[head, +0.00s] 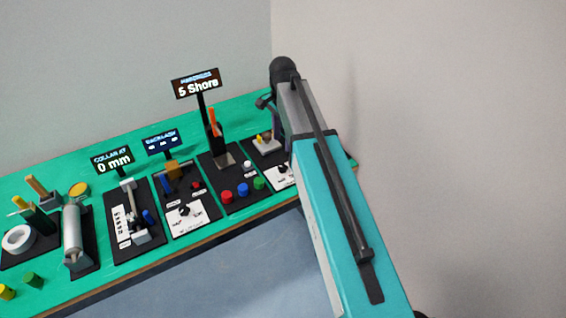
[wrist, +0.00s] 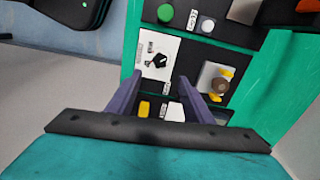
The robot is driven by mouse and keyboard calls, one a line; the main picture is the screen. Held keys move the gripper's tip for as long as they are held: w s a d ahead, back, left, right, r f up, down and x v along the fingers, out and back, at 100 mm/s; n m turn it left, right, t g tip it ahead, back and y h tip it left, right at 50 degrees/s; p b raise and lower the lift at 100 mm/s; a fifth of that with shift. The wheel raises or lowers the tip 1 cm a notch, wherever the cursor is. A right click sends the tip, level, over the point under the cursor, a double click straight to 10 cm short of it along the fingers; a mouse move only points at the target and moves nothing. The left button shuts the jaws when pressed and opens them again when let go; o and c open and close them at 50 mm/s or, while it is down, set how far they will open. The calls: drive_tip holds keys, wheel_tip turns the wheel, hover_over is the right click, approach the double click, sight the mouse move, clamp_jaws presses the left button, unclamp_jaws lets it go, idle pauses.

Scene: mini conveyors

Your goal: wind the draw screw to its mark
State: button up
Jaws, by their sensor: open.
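In the head view, a black plate under a sign reading "COLLAR AT 0 mm" (head: 113,161) carries a grey upright rod (head: 130,200), a white scale strip (head: 121,225) and a blue handle (head: 149,217). This looks like the draw screw station; its mark is too small to read. My gripper (wrist: 157,82) is open in the wrist view, with two purple fingers apart and nothing held. It hangs over the right end of the bench, well away from the collar station. In the head view my arm mostly hides it.
A backlash station (head: 172,170) and a "5 Shore" sign (head: 197,85) stand between the collar station and my arm. Colored buttons (head: 243,189) line the bench. A knob panel (wrist: 157,55) and yellow-and-brown fixture (wrist: 220,84) lie near my fingers. A roll (head: 18,239) sits far left.

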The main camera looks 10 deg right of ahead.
sight(283, 167)
drive_tip(key=shift+f+p, duration=1.95)
drive_tip(key=shift+f, duration=4.2)
drive_tip(key=shift+c, duration=0.5)
drive_tip(key=c, duration=0.9)
